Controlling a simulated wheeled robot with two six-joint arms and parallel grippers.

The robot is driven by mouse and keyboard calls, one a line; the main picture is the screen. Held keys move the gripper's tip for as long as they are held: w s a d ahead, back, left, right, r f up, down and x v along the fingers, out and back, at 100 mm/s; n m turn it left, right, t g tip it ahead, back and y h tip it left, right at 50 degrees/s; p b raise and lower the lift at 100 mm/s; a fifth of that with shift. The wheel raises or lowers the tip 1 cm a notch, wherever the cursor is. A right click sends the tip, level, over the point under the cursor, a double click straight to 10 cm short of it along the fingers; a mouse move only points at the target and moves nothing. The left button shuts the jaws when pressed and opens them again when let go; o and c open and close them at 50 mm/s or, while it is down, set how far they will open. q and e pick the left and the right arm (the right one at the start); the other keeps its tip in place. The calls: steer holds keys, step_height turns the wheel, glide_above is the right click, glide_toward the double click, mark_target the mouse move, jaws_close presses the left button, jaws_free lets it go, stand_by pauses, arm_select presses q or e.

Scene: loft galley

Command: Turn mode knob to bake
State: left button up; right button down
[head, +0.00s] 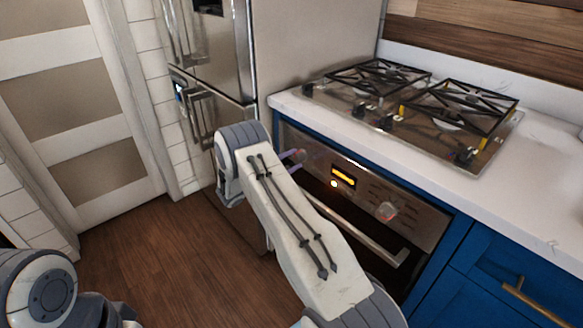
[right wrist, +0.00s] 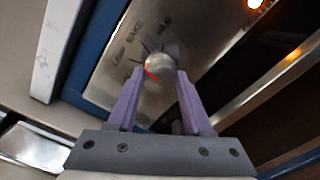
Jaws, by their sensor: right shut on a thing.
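The mode knob (right wrist: 159,67) is a round silver knob on the steel oven panel, with a red mark on its lower left side. Printed labels fan out above it in the right wrist view; one appears to read BAKE, and the others are hard to read. My right gripper (right wrist: 161,80) has its two purple fingers on either side of the knob, shut on it. In the head view a purple finger of my right gripper (head: 296,156) shows at the oven panel's left end. My arm hides the mode knob there.
The oven (head: 362,194) has a lit orange display, a second knob (head: 386,211) on the right and a door handle (head: 360,234) below. A gas cooktop (head: 420,105) sits on the white counter above. A steel fridge (head: 209,60) stands left. The wooden floor (head: 165,255) is clear.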

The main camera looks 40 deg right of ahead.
steer(key=shift+f+m+b, duration=0.1)
steer(key=shift+m+b, duration=1.35)
steer(key=shift+m, duration=0.25)
steer(key=shift+c, duration=1.6)
jaws_free()
steer(key=a, duration=1)
steer(key=shift+s+a, duration=0.25)
steer(key=shift+s, duration=0.2)
